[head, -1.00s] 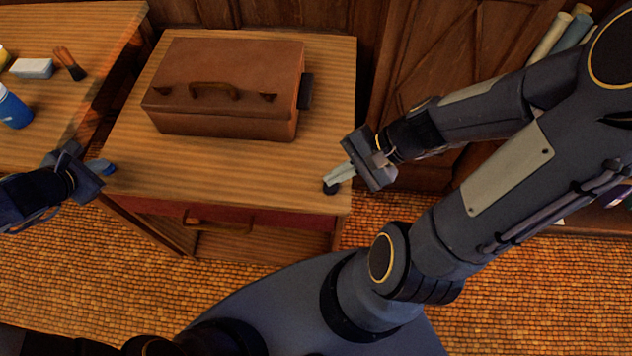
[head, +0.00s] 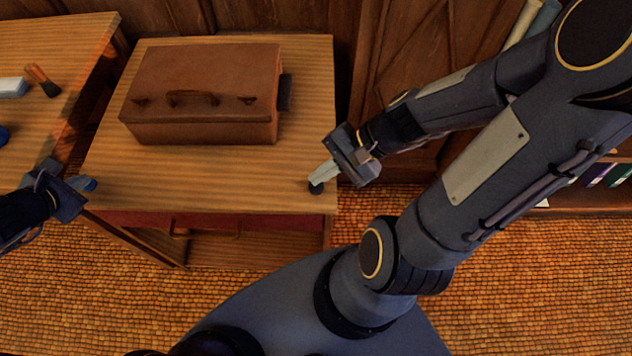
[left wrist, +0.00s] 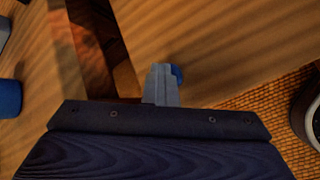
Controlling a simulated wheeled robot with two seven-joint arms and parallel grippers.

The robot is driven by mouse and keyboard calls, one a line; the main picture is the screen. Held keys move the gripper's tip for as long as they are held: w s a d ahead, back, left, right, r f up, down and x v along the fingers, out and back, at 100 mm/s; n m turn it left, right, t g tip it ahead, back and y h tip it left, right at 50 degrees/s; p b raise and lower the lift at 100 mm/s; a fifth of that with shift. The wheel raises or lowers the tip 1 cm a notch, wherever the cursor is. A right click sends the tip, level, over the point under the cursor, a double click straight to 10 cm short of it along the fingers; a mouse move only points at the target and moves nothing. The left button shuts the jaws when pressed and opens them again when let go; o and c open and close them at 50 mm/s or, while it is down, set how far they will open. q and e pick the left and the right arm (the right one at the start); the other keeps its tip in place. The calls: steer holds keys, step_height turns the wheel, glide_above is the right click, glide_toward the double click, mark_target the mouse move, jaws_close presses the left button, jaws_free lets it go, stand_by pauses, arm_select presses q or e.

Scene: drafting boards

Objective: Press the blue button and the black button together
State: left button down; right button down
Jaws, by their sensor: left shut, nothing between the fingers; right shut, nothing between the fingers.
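The blue button (head: 90,184) sits near the front left corner of the cabinet top. My left gripper (head: 80,182) is shut and empty, with its fingertips at the button; in the left wrist view the closed fingers (left wrist: 162,84) cover part of the blue button (left wrist: 178,75). The black button (head: 316,188) sits near the front right corner of the same top. My right gripper (head: 322,176) is shut and empty, its tips right at or over the black button. Whether either button is pushed down cannot be told.
A brown case (head: 205,95) with a handle stands at the back of the wooden cabinet top (head: 210,180). A side table (head: 50,70) at the left holds a white block (head: 12,87) and a brush (head: 42,80). The cabinet top between the grippers is clear.

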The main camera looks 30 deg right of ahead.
mark_target(321, 184)
steer(key=shift+f, duration=0.15)
stand_by(0.5)
steer(key=shift+f, duration=0.85)
stand_by(0.7)
stand_by(1.0)
steer(key=shift+r, duration=1)
steer(key=shift+r, duration=2.55)
